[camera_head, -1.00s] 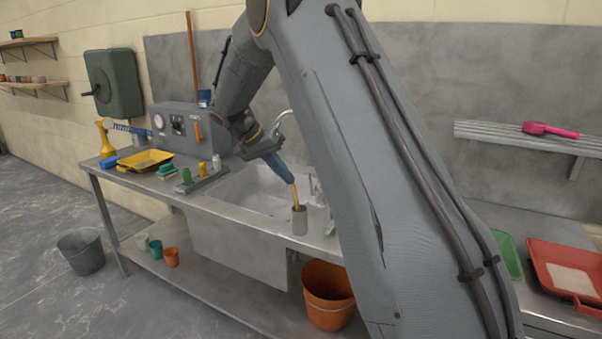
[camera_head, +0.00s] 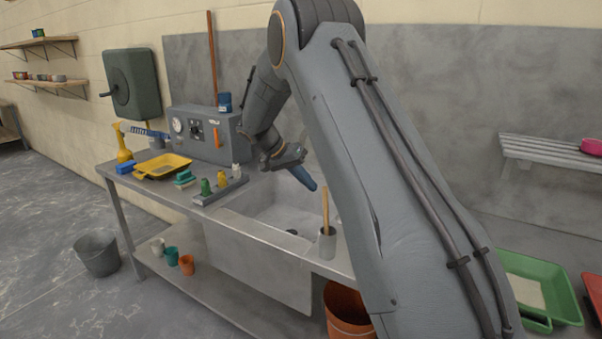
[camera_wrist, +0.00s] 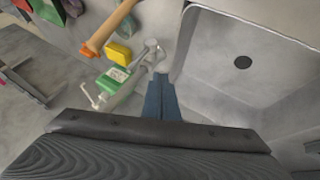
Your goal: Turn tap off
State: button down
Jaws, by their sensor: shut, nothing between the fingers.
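My gripper (camera_head: 308,184) has blue fingers and is shut and empty. In the head view it hangs over the back part of the metal sink (camera_head: 258,245). In the wrist view the closed fingers (camera_wrist: 160,98) point at a thin silver fitting (camera_wrist: 150,48) that looks like the tap. It stands beside the sink's edge, with a thin bar reaching down to the left. I cannot tell whether the fingers touch it. In the head view my arm mostly hides the tap area. I see no clear water stream, and the handle's position is unclear.
A grey cup (camera_head: 327,244) with a wooden handle stands at the sink's front right. A grey machine (camera_head: 205,133) stands left of the sink.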

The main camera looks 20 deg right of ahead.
jog(key=s+d+f+p, duration=0.2)
jog(key=d+p, duration=0.2)
jog(key=d, duration=0.1)
jog(key=shift+s+d+f, duration=0.3)
jog(key=shift+s+f, duration=0.1)
jog(key=shift+d, duration=0.1)
